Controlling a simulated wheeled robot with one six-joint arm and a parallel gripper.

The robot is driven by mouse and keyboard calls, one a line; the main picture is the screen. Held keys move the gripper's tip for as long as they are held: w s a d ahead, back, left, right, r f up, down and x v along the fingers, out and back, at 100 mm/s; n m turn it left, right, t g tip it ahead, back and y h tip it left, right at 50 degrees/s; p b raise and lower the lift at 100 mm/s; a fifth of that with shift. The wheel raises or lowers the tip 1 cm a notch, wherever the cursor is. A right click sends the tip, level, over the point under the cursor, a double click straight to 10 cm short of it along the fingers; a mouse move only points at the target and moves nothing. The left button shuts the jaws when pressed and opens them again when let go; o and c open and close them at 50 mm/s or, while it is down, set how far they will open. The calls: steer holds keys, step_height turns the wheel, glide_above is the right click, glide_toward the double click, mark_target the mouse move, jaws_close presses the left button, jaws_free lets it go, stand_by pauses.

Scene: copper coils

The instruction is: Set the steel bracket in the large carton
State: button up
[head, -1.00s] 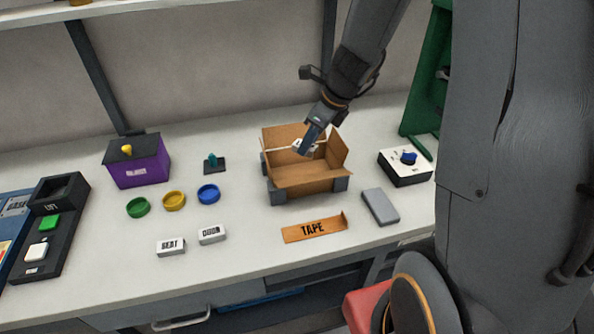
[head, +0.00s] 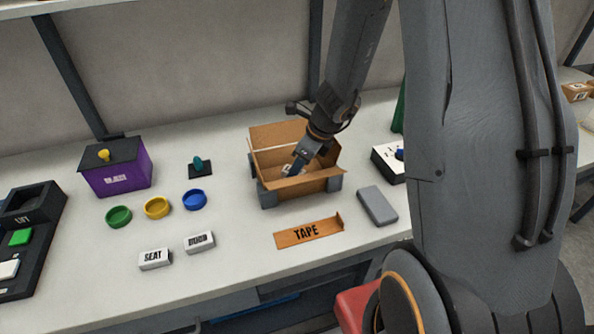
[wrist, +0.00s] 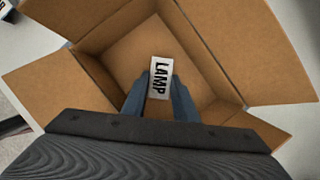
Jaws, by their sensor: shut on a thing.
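My gripper (head: 292,170) is low between the walls there, and the block is mostly hidden. I cannot tell whether the block touches the carton floor. No thing is clearly recognisable as a steel bracket; a plain grey slab (head: 377,205) lies right of the carton.
An orange TAPE piece (head: 308,233) lies in front of the carton. A white-topped switch box (head: 387,163) is at right.

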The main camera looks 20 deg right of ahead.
steer(key=shift+f, duration=0.25)
steer(key=shift+f, duration=0.15)
steer(key=o, duration=1.1)
steer(key=shift+c, duration=0.2)
